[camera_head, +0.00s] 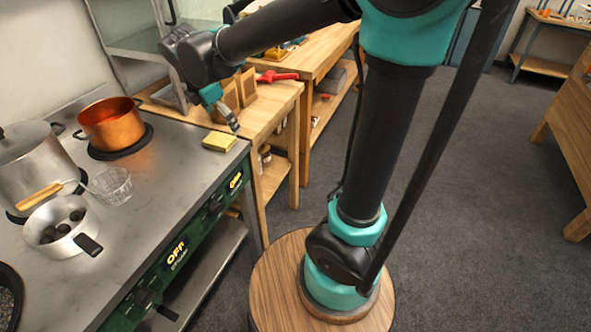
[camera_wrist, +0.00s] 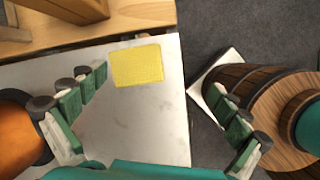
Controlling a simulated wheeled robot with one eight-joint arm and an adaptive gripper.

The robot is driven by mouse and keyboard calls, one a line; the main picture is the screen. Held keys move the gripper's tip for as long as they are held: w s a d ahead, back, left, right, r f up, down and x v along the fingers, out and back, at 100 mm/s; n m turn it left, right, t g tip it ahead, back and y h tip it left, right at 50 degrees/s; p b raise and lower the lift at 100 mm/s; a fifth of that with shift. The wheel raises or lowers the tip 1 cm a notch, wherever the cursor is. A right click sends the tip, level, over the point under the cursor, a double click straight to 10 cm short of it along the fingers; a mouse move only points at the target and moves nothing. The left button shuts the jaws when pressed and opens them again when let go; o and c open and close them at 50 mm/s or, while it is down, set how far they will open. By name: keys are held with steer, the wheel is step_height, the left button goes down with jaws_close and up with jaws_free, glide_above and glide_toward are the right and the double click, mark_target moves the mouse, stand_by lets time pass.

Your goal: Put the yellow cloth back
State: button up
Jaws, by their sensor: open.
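The yellow cloth (camera_head: 219,141) lies folded flat on the steel stove top, near its back right corner. In the wrist view the yellow cloth (camera_wrist: 137,66) lies ahead of my gripper, between the lines of its spread fingers and nearer the left ones. My gripper (camera_head: 222,106) hangs above the stove's back edge, over and a little behind the cloth. In the wrist view my gripper (camera_wrist: 160,112) is open, with nothing between its fingers. The fingers are apart from the cloth.
A copper pot (camera_head: 110,124), a large lidded pot (camera_head: 33,165), a white pan (camera_head: 62,226) with dark chestnuts and a wire basket (camera_head: 112,186) stand on the stove (camera_head: 165,190). A wooden table (camera_head: 262,106) with a red object (camera_head: 277,76) adjoins behind. The front right stove top is clear.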

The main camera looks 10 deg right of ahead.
steer(key=s+d+f+m+y, duration=0.1)
steer(key=s+d+f+m, duration=0.6)
steer(key=d+m, duration=0.3)
steer(key=s+d+f+m+t+y, duration=0.1)
steer(key=s+d+f+m, duration=0.6)
steer(key=d+m, duration=0.4)
steer(key=f+m, duration=0.1)
steer(key=m, duration=0.2)
steer(key=shift+s, duration=0.4)
steer(key=shift+d, duration=0.1)
